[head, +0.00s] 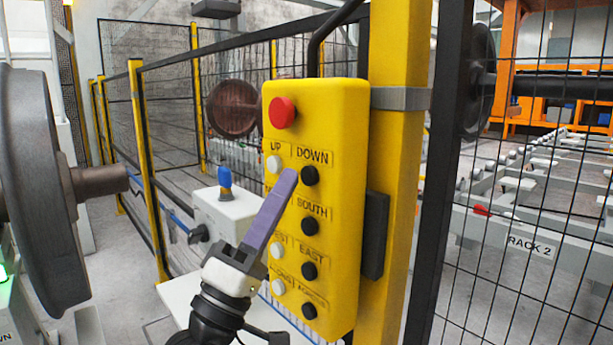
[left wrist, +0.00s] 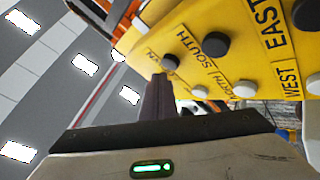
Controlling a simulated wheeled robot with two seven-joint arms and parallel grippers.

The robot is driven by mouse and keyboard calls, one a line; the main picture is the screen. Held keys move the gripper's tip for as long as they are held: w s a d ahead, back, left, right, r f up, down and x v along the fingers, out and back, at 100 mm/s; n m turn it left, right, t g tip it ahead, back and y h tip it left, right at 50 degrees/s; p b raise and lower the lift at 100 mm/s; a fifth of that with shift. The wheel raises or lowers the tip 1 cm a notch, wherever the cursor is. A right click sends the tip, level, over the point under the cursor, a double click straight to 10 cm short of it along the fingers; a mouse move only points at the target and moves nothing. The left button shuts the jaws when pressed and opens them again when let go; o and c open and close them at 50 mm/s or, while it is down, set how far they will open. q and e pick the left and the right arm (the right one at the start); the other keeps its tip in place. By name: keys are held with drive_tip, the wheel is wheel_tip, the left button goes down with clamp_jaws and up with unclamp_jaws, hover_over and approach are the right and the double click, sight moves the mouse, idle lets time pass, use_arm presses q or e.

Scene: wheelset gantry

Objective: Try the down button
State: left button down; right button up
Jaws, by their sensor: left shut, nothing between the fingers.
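The yellow control box (head: 338,130) hangs on a yellow post. Its black DOWN button (head: 309,176) sits under the DOWN label, right of the white UP button (head: 275,163). My left gripper (head: 289,175) is shut and empty. Its purple fingers point up at the box, with the tips just left of the DOWN button in the head view. In the left wrist view the fingertips (left wrist: 160,77) appear right by the black DOWN button (left wrist: 170,62). I cannot tell whether they touch it. My right gripper is not in view.
A red button (head: 282,113) tops the box; a black SOUTH button (head: 310,226) and EAST button (head: 309,271) sit below DOWN. White buttons line the left column. Mesh fencing (head: 520,200) stands at right, a large wheel (head: 45,190) at left.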

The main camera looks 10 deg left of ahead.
use_arm(q)
drive_tip(key=shift+w, duration=0.1)
drive_tip(key=shift+w+d, duration=0.25)
drive_tip(key=shift+w+d, duration=0.25)
drive_tip(key=shift+w, duration=0.1)
idle(1.7)
drive_tip(key=shift+s, duration=0.1)
drive_tip(key=shift+s+a, duration=0.5)
drive_tip(key=shift+s, duration=0.1)
drive_tip(key=shift+s+a+p, duration=0.15)
drive_tip(key=shift+s+a, duration=0.55)
drive_tip(key=shift+s, duration=0.35)
drive_tip(key=shift+s+a+p, duration=0.15)
drive_tip(key=shift+s+a, duration=0.55)
drive_tip(key=shift+s, duration=0.3)
